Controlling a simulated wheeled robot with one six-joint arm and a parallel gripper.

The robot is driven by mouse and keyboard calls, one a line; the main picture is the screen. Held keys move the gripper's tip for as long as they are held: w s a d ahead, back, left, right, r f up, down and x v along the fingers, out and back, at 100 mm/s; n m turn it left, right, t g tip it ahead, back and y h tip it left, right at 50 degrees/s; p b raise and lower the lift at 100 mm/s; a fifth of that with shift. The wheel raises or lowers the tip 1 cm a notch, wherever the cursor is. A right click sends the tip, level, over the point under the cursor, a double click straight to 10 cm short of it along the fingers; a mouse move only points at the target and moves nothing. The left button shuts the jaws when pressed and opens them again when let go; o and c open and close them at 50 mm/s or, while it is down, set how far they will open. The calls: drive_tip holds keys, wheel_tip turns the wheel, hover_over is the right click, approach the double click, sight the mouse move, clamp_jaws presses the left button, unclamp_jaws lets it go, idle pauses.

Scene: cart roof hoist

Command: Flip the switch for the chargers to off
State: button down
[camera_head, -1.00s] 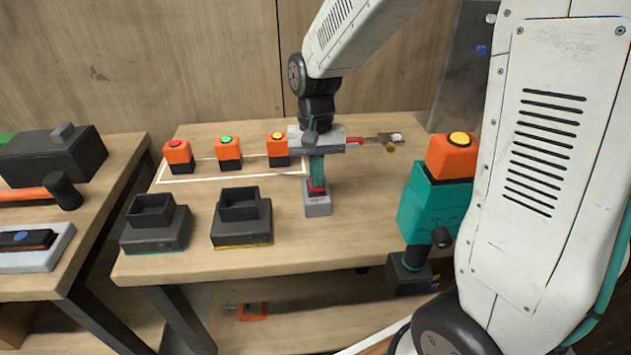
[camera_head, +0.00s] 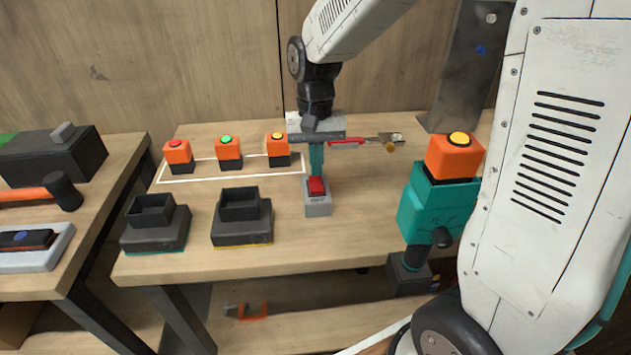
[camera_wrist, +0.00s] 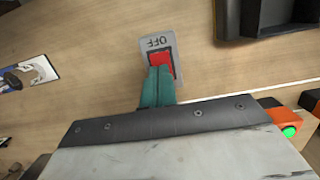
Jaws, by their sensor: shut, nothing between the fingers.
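The switch is a small grey box (camera_head: 318,208) with a red rocker (camera_head: 317,187), near the middle of the table. In the wrist view the switch plate (camera_wrist: 154,41) carries the word OFF at the end away from my gripper, beside the red rocker (camera_wrist: 161,60). My gripper (camera_head: 317,173) points down with its teal fingers together, at the rear end of the rocker. In the wrist view the fingertips (camera_wrist: 158,72) overlap the rocker's near end and hide it. I cannot tell whether they touch it, nor which way the rocker is tipped.
Orange chargers with red (camera_head: 178,155), green (camera_head: 228,152) and yellow (camera_head: 277,148) buttons stand behind left. Two dark open-topped holders (camera_head: 155,235) (camera_head: 241,222) are left of the switch. A red-handled tool (camera_head: 365,140) lies behind. A teal device (camera_head: 430,210) with an orange top stands right.

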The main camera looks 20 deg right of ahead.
sight(317, 184)
drive_tip(key=r, duration=0.3)
drive_tip(key=shift+w+d+r, duration=0.1)
drive_tip(key=shift+w+r, duration=0.15)
drive_tip(key=shift+r, duration=0.1)
drive_tip(key=shift+s, duration=0.1)
idle(0.3)
